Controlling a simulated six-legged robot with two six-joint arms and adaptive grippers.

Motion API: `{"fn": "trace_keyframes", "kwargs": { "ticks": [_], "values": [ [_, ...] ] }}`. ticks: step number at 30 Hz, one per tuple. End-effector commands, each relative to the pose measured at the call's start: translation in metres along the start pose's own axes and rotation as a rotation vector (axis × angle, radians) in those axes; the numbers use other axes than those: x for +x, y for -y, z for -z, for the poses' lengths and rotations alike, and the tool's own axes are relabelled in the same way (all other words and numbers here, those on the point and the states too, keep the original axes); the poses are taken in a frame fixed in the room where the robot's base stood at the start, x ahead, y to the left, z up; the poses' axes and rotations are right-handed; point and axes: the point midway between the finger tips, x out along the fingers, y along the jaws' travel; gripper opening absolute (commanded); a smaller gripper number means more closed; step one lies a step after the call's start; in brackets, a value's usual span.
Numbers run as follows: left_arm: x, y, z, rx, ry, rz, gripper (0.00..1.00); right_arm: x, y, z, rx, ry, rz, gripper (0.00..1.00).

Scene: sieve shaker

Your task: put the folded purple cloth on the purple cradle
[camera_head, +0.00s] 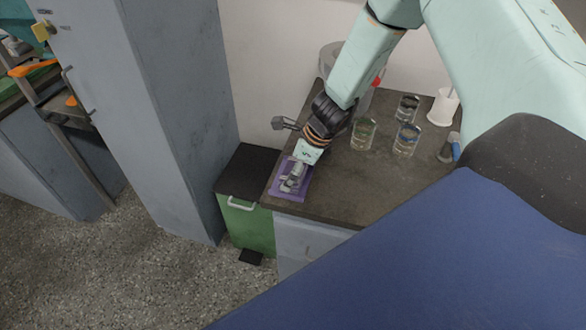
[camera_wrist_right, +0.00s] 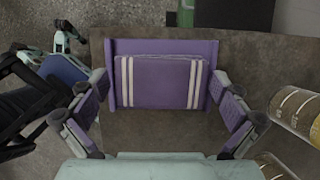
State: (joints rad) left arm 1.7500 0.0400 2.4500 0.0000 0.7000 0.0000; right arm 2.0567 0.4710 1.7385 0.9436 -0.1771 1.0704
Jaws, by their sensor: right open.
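In the head view, the cradle (camera_head: 284,192) lies near the bench's front left corner, and my right gripper covers most of the cloth. My right gripper (camera_wrist_right: 160,92) is open and empty, its fingers apart on both sides of the cradle; in the head view, the gripper (camera_head: 292,181) is right above it. My left gripper is not in view.
The dark bench (camera_head: 345,195) holds several glass beakers, one of them here (camera_head: 364,134), and a white container (camera_head: 443,107) to the right. A green bin with a black lid (camera_head: 246,168) stands against the bench's left side. A tall grey cabinet (camera_head: 180,100) is further left.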

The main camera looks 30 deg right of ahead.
Motion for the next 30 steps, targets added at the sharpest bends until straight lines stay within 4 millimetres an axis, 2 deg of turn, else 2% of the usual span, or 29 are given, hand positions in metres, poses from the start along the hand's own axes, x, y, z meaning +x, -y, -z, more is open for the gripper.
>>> {"fn": "trace_keyframes", "kwargs": {
  "ticks": [12,30],
  "values": [
    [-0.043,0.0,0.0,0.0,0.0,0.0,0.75,-0.051,0.0,-0.003,0.002,0.001,0.0,1.0],
    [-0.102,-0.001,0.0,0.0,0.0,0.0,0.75,-0.111,0.0,-0.003,0.001,0.001,0.0,1.0]
  ]
}}
